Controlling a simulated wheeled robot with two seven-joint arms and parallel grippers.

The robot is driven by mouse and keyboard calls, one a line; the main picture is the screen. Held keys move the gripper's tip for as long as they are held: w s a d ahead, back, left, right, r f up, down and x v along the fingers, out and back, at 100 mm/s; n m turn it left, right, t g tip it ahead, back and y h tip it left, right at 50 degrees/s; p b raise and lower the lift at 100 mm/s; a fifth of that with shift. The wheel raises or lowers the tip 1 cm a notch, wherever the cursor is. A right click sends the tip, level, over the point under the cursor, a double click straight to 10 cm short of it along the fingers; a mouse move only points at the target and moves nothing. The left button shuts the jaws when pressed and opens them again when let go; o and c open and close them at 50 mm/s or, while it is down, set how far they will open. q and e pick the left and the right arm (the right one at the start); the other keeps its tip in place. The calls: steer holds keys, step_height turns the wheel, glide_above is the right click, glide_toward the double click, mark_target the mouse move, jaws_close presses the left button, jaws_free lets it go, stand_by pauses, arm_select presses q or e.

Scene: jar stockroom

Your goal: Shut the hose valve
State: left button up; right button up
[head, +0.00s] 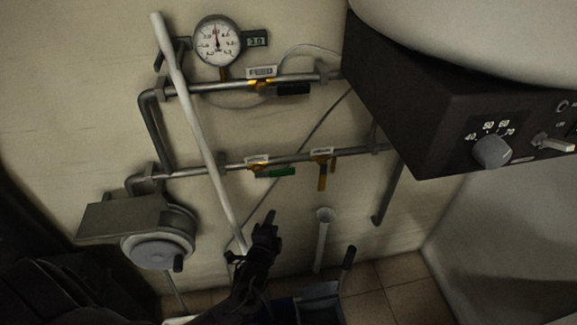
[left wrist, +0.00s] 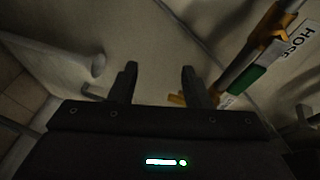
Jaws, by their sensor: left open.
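The hose valve has a green handle (head: 278,172) on the lower pipe in the head view, lying roughly along the pipe. In the left wrist view its green handle (left wrist: 245,80) shows at the upper right, beside a white label reading HOSE (left wrist: 297,40). My left gripper (head: 267,224) is below the green handle in the head view, apart from it. In the left wrist view my left gripper (left wrist: 160,80) has its fingers spread with nothing between them. My right gripper does not show.
A yellow-handled valve (head: 322,175) hangs right of the green one. A black-handled valve (head: 290,88) is on the upper pipe, under a gauge (head: 218,41). A pale pole (head: 190,105) leans across both pipes. A dark control box (head: 430,110) juts out at right.

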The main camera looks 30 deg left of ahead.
mark_target(283, 174)
arm_select(q)
step_height(283, 174, up, 12)
steer(key=w+m+t+p, duration=0.2)
steer(key=w, duration=0.1)
steer(key=shift+y, duration=0.3)
steer(key=x, duration=0.6)
steer(key=shift+d+r, duration=0.15)
steer(key=shift+d, duration=0.1)
steer(key=shift+w+a+p, duration=0.2)
steer(key=shift+w+p, duration=0.1)
steer(key=shift+w, duration=0.4)
jaws_close()
